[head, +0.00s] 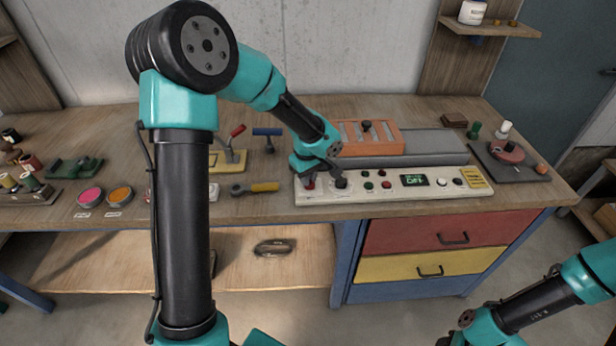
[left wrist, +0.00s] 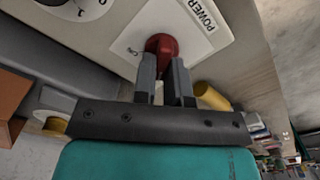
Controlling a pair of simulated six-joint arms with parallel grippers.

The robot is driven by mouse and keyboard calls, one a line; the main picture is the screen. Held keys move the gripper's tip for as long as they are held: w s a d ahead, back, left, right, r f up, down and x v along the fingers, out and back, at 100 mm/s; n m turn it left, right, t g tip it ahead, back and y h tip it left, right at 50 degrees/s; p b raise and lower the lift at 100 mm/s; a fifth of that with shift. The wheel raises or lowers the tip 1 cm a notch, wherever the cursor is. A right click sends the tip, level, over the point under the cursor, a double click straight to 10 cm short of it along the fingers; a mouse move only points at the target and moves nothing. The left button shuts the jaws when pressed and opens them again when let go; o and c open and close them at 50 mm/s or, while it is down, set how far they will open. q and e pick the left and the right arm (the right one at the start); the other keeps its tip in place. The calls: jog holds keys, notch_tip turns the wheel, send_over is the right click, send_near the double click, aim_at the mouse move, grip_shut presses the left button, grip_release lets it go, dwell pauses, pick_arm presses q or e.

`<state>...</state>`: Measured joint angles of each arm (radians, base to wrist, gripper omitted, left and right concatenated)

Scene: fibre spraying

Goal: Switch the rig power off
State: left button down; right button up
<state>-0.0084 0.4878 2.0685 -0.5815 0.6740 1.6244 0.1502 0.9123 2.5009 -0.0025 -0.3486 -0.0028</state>
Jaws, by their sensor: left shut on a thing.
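The long pale control panel (head: 450,186) lies along the front of the bench. Its red power knob (left wrist: 161,44) sits on a white plate marked POWER, with a small ON mark beside it, in the left wrist view. My left gripper (left wrist: 167,80) is shut on this knob, one finger on each side. In the head view my left gripper (head: 318,171) is down at the panel's left end and hides part of the knob. The panel's small display (head: 413,180) shows green letters that look like OFF. My right gripper is out of the picture; only part of that arm shows.
Close to the knob is a dial (head: 341,183), with several red and green buttons further right. An orange slotted box (head: 368,137) stands behind the panel. A yellow-handled tool (head: 255,187) lies to its left. Colour pots and spools fill the bench's left side.

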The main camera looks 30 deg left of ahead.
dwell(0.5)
pick_arm(q)
jog(key=c, duration=1.2)
grip_release()
jog(key=shift+o, duration=0.2)
jog(key=shift+r, duration=0.15)
notch_tip(320, 180, up, 17)
